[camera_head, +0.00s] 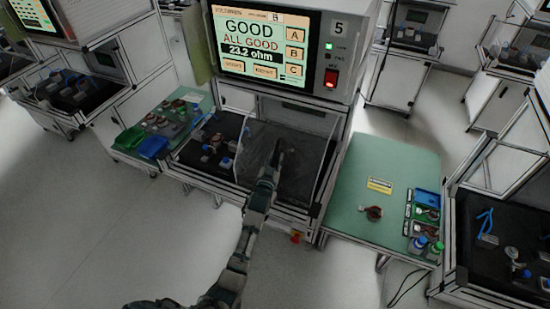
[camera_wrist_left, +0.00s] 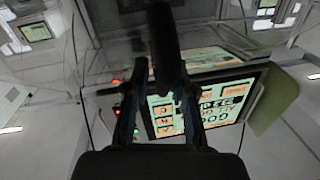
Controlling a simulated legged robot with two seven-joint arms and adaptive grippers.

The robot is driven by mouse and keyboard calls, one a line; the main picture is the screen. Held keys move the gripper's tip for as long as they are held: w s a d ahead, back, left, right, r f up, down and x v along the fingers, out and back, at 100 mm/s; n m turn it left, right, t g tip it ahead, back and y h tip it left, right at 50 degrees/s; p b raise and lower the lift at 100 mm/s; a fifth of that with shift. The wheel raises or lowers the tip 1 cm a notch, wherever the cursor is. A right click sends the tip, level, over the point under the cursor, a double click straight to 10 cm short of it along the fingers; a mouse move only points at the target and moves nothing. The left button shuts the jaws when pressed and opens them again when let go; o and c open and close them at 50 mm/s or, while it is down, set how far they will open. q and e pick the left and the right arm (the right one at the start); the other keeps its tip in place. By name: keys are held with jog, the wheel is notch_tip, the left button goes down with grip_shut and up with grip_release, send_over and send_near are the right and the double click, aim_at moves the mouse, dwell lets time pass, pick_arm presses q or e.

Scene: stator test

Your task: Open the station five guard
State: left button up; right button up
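My right gripper is not seen.
A green side table (camera_head: 345,205) with a small brown part (camera_head: 373,212) and bins stands to the right. Another green table with blue (camera_head: 153,147) and green bins is at the left. Other framed stations stand around. The floor at front left is clear.

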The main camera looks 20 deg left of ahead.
pick_arm(q)
jog(key=shift+o, duration=0.5)
jog(key=shift+a, duration=0.35)
jog(key=shift+w+a+f, duration=0.1)
jog(key=shift+a+f, duration=0.05)
jog(key=shift+a, duration=0.7)
jog(key=shift+d, duration=0.1)
jog(key=shift+s+d, duration=0.2)
jog(key=s, duration=1.1)
jog(key=shift+s+d, duration=0.25)
jog(key=shift+d, duration=0.2)
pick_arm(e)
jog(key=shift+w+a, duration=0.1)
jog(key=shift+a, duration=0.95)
